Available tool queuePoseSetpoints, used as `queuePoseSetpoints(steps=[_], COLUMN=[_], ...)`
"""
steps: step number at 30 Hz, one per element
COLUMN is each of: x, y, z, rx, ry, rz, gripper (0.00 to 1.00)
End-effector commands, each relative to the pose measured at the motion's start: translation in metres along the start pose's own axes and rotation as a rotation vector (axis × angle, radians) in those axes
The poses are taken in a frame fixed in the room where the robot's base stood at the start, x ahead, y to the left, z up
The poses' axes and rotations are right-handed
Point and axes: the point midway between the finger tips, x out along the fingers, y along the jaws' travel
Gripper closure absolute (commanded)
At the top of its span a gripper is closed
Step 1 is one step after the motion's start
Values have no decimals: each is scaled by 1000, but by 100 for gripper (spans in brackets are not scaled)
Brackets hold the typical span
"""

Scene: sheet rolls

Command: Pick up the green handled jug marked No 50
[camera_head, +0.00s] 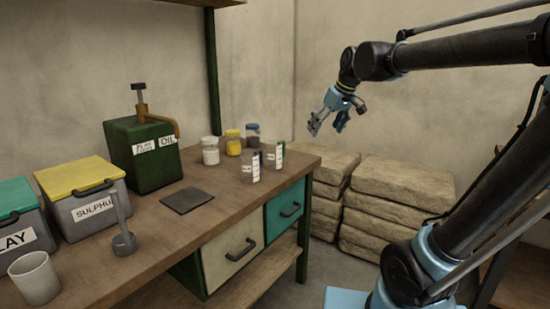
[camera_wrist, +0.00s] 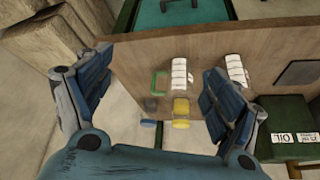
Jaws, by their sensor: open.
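The green handled jug (camera_head: 276,159) is a clear, small vessel with a white label, upright near the right end of the wooden bench. Its green handle shows in the wrist view beside the jug's label (camera_wrist: 180,75); the marking is too small to read. A similar labelled jug (camera_head: 253,170) with a dark handle stands to its left. It also shows in the wrist view (camera_wrist: 237,69), partly behind a finger. My gripper (camera_head: 328,124) is open and empty, in the air above and right of the bench end. In the wrist view the green handled jug lies between the fingers (camera_wrist: 160,65), farther off.
Behind the jugs stand a white jar (camera_head: 210,152), a yellow jar (camera_head: 233,144) and a dark jar (camera_head: 253,134). A green oil can (camera_head: 145,165), a dark flat plate (camera_head: 187,200) and labelled boxes (camera_head: 82,200) are farther left. Stone blocks (camera_head: 400,185) are stacked right of the bench.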

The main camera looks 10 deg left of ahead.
Motion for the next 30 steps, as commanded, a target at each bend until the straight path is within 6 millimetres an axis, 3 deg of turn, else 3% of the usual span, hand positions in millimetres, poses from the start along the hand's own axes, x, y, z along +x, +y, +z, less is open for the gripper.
queuePoseSetpoints(steps=[1,3,6,10,17,30], x=[-1,-1,-1,-1,16,93], y=[-12,-26,-44,-61,-69,-75], z=[-27,-57,-90,-116,-129,-134], rx=[-41,-89,-144,-187,-204,-203], ry=[16,37,63,84,93,92], rz=[-18,-41,-64,-84,-91,-90], gripper=[16,16,16,16,16,16])
